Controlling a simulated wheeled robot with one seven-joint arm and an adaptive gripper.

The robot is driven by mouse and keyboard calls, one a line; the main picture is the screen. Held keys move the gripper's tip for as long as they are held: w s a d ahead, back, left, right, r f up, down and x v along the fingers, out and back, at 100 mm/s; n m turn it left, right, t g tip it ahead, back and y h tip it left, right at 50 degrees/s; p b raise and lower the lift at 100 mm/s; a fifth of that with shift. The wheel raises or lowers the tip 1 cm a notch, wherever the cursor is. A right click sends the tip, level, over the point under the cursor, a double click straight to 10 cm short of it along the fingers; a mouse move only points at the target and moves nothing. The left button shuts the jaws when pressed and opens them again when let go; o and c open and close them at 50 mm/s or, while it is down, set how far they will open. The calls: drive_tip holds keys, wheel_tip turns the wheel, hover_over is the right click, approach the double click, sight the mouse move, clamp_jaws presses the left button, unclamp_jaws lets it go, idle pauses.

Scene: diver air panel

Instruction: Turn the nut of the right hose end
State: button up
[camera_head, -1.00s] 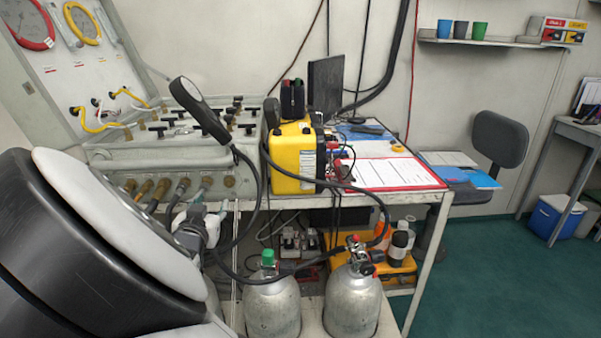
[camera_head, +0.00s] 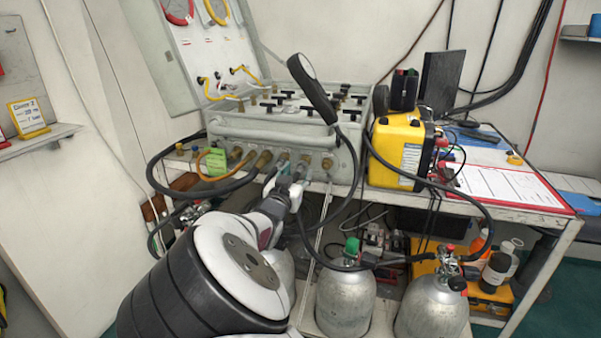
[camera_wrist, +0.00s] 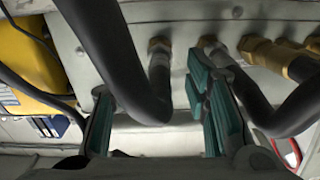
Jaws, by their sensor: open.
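The air panel (camera_head: 285,150) has a row of brass fittings along its lower front. The nut shows beyond the fingertips; I see no clear contact. In the head view my gripper (camera_head: 284,185) is just below the fittings, partly hidden by my wrist.
A thick black hose (camera_wrist: 105,50) loops close across the wrist view. More brass fittings (camera_wrist: 270,55) are at its right. The yellow case (camera_head: 403,150) stands right of the panel. Two grey cylinders (camera_head: 345,300) (camera_head: 432,305) stand below. A green tag (camera_head: 216,163) is at the left fittings.

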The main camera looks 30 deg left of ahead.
drive_tip(key=shift+x, duration=1.4)
clamp_jaws()
